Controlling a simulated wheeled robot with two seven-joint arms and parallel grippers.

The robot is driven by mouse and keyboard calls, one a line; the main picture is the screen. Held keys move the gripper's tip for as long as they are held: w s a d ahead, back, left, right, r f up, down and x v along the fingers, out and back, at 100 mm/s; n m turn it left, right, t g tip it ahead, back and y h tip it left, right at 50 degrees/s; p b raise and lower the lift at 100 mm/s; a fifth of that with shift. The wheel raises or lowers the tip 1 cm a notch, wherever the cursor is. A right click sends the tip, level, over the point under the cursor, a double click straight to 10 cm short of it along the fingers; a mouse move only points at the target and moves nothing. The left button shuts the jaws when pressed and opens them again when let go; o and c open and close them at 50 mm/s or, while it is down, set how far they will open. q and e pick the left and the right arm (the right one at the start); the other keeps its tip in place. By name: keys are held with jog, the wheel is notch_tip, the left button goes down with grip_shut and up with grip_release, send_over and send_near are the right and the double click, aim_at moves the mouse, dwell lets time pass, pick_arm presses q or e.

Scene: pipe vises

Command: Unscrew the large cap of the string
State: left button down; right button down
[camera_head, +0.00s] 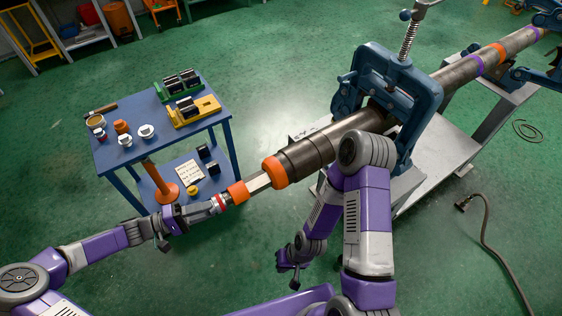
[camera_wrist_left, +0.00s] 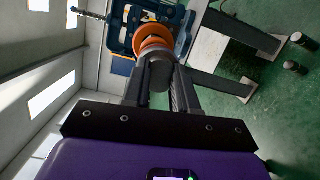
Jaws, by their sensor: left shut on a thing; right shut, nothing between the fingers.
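The pipe string (camera_head: 310,152) runs diagonally down from upper right, clamped in a blue vise (camera_head: 412,98). Its near end carries a wide orange ring (camera_head: 276,172), a narrower pale section and a smaller orange piece (camera_head: 238,192). I cannot tell which is the large cap. My left gripper (camera_head: 216,205) is shut on the end piece, by a red and white band. The left wrist view shows a dark round piece (camera_wrist_left: 160,74) between the fingers, with orange rings (camera_wrist_left: 154,44) beyond it. My right gripper (camera_head: 294,272) is shut and empty, low below the string.
A grey bench (camera_head: 440,155) stands under the vise. A hose (camera_head: 487,230) lies on the floor at right.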

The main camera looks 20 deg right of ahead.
pick_arm(q)
jog(key=shift+s+f+n+t+h+p, duration=0.1)
jog(key=shift+n+t+h+p, duration=0.5)
jog(key=shift+n, duration=1.9)
jog(key=shift+w+r+n+t+h+p, duration=0.2)
jog(key=shift+n+p, duration=0.75)
jog(key=shift+n, duration=1.55)
jog(key=shift+s+f+n+t+h+p, duration=0.2)
jog(key=shift+n+t+p, duration=0.45)
jog(key=shift+n, duration=1.85)
jog(key=n+t+p, duration=0.1)
jog(key=n+p, duration=0.1)
jog(key=n, duration=0.4)
jog(key=n+t+y+p, duration=0.1)
jog(key=n+t+p, duration=0.1)
jog(key=n, duration=0.3)
jog(key=n+t+y+p, duration=0.1)
jog(key=n+p, duration=0.1)
jog(key=n, duration=0.4)
jog(key=shift+n+t, duration=0.25)
jog(key=shift+n, duration=0.05)
